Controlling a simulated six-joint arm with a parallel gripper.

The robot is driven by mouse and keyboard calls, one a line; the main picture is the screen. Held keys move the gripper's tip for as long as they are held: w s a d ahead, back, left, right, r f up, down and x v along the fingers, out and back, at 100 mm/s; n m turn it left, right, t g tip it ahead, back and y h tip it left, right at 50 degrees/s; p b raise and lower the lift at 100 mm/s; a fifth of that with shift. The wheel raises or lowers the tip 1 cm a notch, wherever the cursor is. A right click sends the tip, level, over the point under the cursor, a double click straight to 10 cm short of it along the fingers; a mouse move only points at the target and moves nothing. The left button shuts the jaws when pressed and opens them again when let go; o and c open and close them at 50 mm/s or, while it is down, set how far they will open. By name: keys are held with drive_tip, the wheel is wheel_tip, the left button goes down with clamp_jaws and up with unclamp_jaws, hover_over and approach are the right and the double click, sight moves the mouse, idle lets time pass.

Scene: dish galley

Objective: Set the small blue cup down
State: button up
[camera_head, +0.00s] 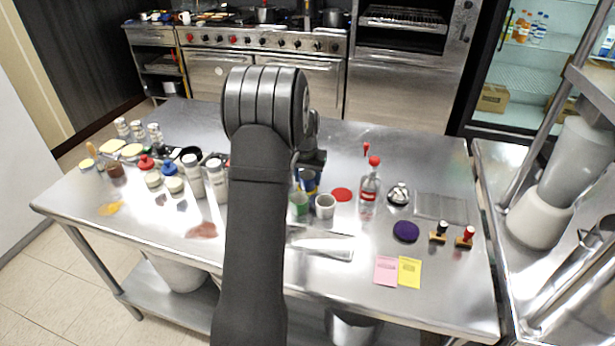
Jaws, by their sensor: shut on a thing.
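My gripper (311,166) is over the middle of the steel table, partly hidden behind my own arm. It is shut on the small blue cup (309,185), of which only a small part shows below the fingers. I cannot tell whether the cup touches the table. A green item (299,204) and a pale grey cup (325,207) stand close in front of it. A red disc (342,195) lies on the table just to the right.
A clear bottle with a red top (369,183), a bell (398,194) and a purple disc (405,232) are to the right. Shakers and jars (173,184) crowd the left. The steel table (440,290) has bare room at the front right and back right.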

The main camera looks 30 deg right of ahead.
sight(306, 189)
drive_tip(key=shift+f, duration=0.1)
drive_tip(key=o, duration=0.7)
drive_tip(key=r, duration=0.4)
drive_tip(key=s+r, duration=0.1)
drive_tip(key=r, duration=0.3)
drive_tip(key=a+r, duration=0.1)
drive_tip(key=r, duration=0.3)
drive_tip(key=shift+s+a, duration=0.1)
drive_tip(key=shift+s, duration=0.05)
drive_tip(key=f, duration=0.8)
drive_tip(key=w+d+f, duration=0.1)
drive_tip(key=f, duration=0.3)
drive_tip(key=shift+w+d, duration=0.1)
wheel_tip(306, 189, up, 2)
drive_tip(key=shift+r, duration=1)
